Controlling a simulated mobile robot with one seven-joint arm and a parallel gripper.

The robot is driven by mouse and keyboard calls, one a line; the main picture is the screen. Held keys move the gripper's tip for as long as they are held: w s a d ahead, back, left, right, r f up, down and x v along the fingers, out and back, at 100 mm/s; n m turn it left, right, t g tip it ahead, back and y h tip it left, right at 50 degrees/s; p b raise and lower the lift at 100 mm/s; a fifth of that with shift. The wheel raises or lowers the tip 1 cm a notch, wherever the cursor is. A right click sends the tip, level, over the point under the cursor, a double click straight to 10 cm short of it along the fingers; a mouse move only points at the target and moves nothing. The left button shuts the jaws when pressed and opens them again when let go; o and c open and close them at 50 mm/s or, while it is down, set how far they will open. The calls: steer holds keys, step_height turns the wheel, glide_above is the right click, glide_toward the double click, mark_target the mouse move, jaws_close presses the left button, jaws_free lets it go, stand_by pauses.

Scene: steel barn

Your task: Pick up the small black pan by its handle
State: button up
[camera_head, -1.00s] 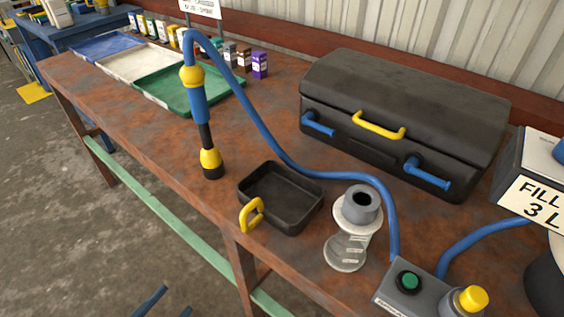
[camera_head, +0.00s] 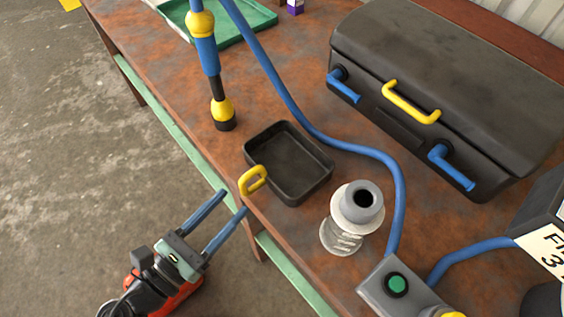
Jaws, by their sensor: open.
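The small black pan (camera_head: 289,162) sits upright on the rusty workbench near its front edge. It is a shallow rectangular pan, and it looks empty. Its yellow loop handle (camera_head: 253,181) points toward the front edge, at the pan's lower left. My gripper (camera_head: 230,209) is at the lower left, off the bench's front side. Its two blue fingers are apart, with nothing between them. The fingertips point up and right toward the handle and appear a short way from it; I cannot tell the exact distance in depth.
A large black case (camera_head: 440,85) with yellow and blue handles stands behind the pan. A grey and clear fitting (camera_head: 352,216) stands close right of it. A blue hose (camera_head: 300,122) runs behind it. A blue and yellow nozzle (camera_head: 207,60) stands to the left. A green-button box (camera_head: 395,287) is lower right.

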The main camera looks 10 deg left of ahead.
mark_target(243, 187)
steer(key=shift+x, duration=2.7)
steer(key=shift+w+a+r, duration=0.1)
steer(key=shift+a, duration=0.15)
jaws_close()
